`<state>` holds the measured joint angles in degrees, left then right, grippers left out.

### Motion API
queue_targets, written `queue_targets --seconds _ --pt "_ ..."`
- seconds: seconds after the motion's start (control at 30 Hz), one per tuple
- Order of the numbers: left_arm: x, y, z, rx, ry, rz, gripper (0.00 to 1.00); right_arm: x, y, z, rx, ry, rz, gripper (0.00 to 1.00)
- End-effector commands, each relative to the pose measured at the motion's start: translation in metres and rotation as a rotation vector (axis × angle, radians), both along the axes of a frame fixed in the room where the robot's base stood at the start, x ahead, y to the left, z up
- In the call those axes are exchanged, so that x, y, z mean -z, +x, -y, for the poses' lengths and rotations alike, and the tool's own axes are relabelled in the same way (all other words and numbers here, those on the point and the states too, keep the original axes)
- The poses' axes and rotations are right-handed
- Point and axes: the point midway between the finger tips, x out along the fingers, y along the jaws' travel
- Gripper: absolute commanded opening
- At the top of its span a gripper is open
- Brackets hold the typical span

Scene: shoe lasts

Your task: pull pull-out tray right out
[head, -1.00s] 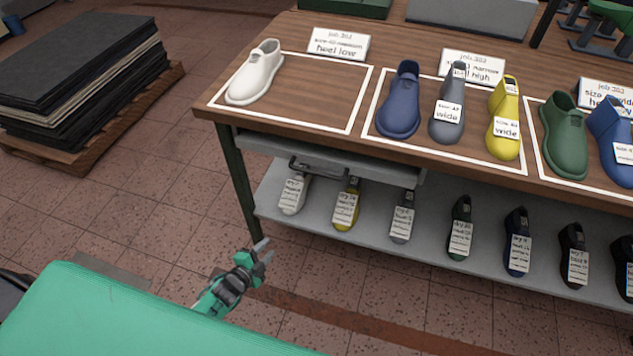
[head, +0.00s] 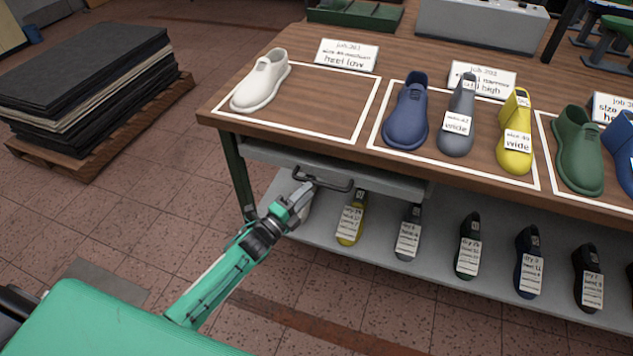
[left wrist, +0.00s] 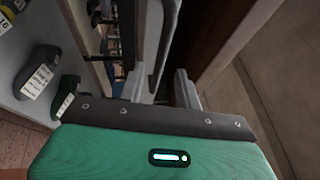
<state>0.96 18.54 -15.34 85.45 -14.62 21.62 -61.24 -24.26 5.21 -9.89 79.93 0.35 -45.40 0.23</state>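The pull-out tray (head: 385,186) is a grey drawer under the left end of the wooden table top, with a dark bar handle (head: 336,187) on its front. It looks pushed in. My left gripper (head: 304,186) is at the left part of the handle. In the left wrist view, the two fingers of the left gripper (left wrist: 165,88) stand apart, with the handle (left wrist: 166,45) running toward the gap between them. I cannot tell whether they touch it. My right gripper is not in view.
The table top (head: 300,107) carries shoe lasts in white-outlined areas with job cards. A lower shelf (head: 380,235) holds several tagged lasts just below the tray. A pallet with dark sheets (head: 85,85) stands at the left. The floor before the table is clear.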

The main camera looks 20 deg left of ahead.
Motion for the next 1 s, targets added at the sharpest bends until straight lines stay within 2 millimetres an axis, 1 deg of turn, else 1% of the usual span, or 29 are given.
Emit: queue_targets --seconds 0.03,0.1,0.3,0.47,0.7,0.73,0.9,1.0 --pt "-0.003 0.009 0.004 0.0 0.0 0.001 0.34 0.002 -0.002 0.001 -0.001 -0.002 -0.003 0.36" --pt "-0.005 0.019 0.008 -0.001 -0.001 0.001 0.34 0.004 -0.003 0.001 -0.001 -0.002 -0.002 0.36" --pt "-0.007 0.038 0.018 0.0 -0.001 0.0 0.34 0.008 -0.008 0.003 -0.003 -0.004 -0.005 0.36" --pt "-0.008 0.044 0.02 -0.001 -0.001 0.0 0.34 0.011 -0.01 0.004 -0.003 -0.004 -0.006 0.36" --pt "-0.008 0.045 0.021 -0.001 -0.002 -0.002 0.34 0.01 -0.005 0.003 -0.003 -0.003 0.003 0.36" --pt "-0.008 0.045 0.021 -0.001 -0.002 -0.002 0.32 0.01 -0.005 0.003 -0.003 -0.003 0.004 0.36" --pt "-0.008 0.045 0.02 -0.001 -0.002 -0.002 0.0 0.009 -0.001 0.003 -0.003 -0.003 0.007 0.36" --pt "-0.008 0.045 0.02 -0.001 -0.002 -0.002 0.0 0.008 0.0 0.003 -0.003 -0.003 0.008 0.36"
